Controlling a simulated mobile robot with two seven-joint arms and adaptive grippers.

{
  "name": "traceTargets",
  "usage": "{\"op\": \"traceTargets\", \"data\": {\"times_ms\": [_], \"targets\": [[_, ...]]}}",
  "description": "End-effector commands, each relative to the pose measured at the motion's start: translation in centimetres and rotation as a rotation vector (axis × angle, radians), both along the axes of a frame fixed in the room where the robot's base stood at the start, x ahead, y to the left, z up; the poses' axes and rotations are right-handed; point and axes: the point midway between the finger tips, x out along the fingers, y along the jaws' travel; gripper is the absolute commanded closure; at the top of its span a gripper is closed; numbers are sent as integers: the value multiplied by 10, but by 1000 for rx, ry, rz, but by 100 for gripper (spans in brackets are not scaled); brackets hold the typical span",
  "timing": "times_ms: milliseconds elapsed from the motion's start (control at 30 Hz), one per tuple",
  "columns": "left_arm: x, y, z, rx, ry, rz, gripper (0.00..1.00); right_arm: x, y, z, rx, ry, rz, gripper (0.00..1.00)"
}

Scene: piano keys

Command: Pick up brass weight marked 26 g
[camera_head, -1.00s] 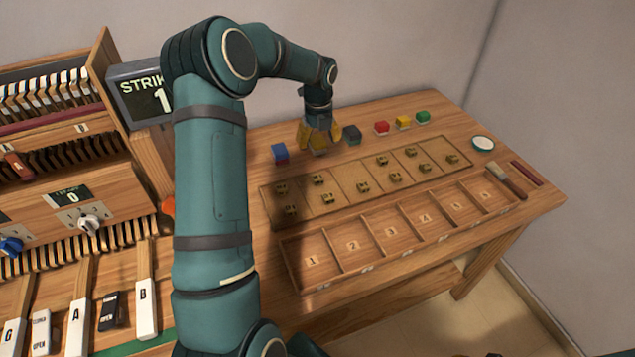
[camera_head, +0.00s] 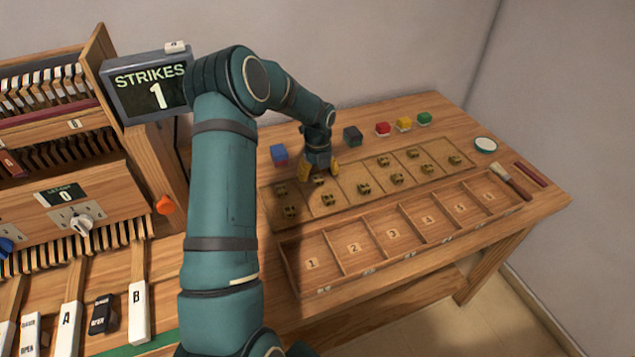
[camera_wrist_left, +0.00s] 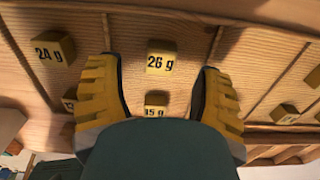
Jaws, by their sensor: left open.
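The brass weight marked 26 g (camera_wrist_left: 161,58) shows in the left wrist view between the two yellow fingers, with its label facing up. My left gripper (camera_wrist_left: 159,85) is open and empty around its line of view. Weights marked 24 g (camera_wrist_left: 53,50) and 15 g (camera_wrist_left: 155,105) are nearby; the latter is partly hidden by my gripper. In the head view my left gripper (camera_head: 319,171) points down, low over the weight board (camera_head: 347,193), by a brass weight (camera_head: 318,181). The marks are too small to read there. My right gripper is out of view.
Several other weights sit in the board's compartments. A numbered tray (camera_head: 370,252) lies in front, its compartments empty. A blue block (camera_head: 280,154) and a dark block (camera_head: 352,136) stand behind. A brush (camera_head: 509,181) lies right. A display (camera_head: 148,88) reads STRIKES 1.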

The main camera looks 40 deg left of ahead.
Motion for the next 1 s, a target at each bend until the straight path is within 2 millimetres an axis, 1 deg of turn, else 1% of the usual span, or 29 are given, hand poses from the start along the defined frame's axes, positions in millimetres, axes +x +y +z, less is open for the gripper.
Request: {"op": "traceTargets", "data": {"times_ms": [33,133,200,367,400,467,500,567,600,900,1000], "targets": [[-1,-1,-11,0,1,0,34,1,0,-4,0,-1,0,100],[-1,0,-23,0,1,0,34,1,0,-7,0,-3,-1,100],[-1,-1,-26,0,0,0,34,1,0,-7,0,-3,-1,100],[0,0,-25,0,-1,1,34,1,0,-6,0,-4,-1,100],[0,0,-25,0,-1,1,32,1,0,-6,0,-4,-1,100],[0,0,-25,0,-1,1,53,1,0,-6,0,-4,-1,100],[0,0,-25,0,-1,1,67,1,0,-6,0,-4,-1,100],[0,0,-25,0,-1,1,88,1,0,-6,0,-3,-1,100],[0,0,-25,0,-1,1,91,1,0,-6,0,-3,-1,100],[0,0,-25,0,-1,1,91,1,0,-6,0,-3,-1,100],[0,0,-19,0,-1,1,92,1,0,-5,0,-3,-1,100]]}}
